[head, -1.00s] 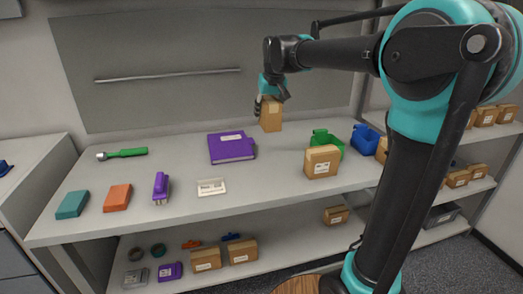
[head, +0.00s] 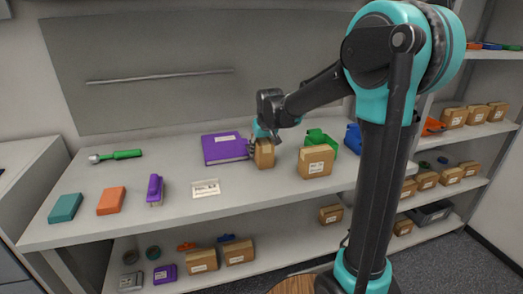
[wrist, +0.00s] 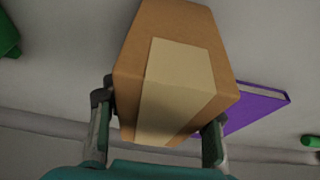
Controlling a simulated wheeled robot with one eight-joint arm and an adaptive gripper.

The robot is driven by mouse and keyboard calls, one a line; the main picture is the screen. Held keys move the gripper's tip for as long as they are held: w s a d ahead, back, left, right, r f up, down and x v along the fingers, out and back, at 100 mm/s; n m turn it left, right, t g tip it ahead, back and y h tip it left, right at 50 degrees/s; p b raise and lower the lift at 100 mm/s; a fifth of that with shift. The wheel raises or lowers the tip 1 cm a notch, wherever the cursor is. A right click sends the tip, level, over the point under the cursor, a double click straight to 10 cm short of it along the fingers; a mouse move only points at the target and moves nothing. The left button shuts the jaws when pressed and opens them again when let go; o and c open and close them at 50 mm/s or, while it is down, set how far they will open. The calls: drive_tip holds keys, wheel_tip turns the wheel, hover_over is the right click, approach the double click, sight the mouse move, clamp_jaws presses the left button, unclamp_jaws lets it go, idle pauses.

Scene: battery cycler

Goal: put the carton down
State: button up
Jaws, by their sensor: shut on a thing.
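The carton (head: 264,155) is a small brown box in my gripper (head: 262,136), at the middle of the grey bench in the head view. In the wrist view the carton (wrist: 178,65) fills the upper middle, with a pale label on the side facing the camera. My gripper's fingers (wrist: 158,135) are on either side of it, shut on it. The carton stands about upright and is low, at or just above the bench top (head: 235,185); I cannot tell whether it touches.
A purple binder (head: 225,148) lies just left of the carton. Another brown carton (head: 315,161) stands to the right, with green (head: 321,139) and blue (head: 353,138) bins behind it. A white label card (head: 206,188) lies in front left. The bench front between card and right carton is clear.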

drive_tip(key=o, duration=0.8)
drive_tip(key=shift+f, duration=0.1)
drive_tip(key=o, duration=0.5)
